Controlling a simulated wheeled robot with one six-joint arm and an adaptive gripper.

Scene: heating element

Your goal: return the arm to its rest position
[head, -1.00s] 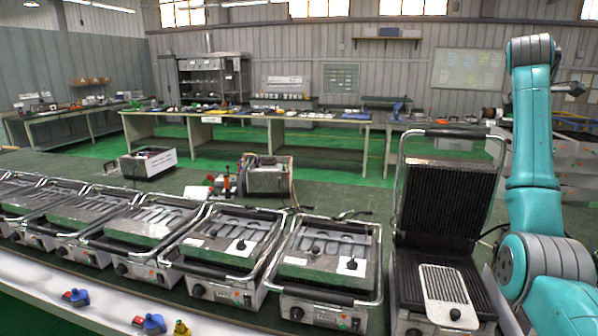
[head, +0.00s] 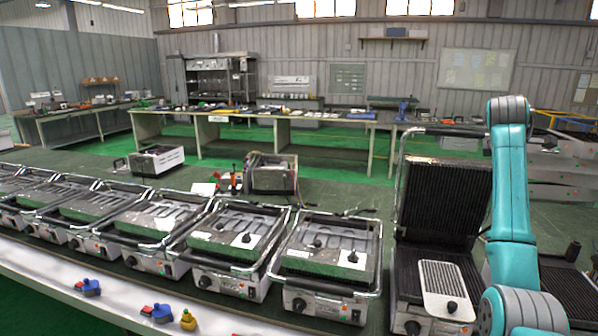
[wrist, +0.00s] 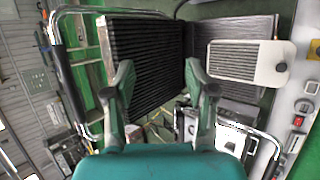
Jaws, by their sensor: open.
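My arm (head: 512,200) is teal and stands at the right of the head view, in front of an open contact grill. My gripper is outside the head view. In the wrist view my gripper (wrist: 160,85) is open, its two dark fingers apart with nothing held between them. The open grill's ribbed lid (wrist: 143,62) shows behind and between the fingers. A light slotted plate with a black knob (head: 447,291) lies on the lower part of the open grill (head: 408,278). The plate also shows right of my gripper in the wrist view (wrist: 250,62).
A row of closed grills (head: 325,262) runs left along the bench. Blue knobs (head: 88,287) and a yellow one (head: 188,320) lie on the white front ledge (head: 60,268). A long table (head: 290,118) stands behind, with green floor (head: 330,160) around it.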

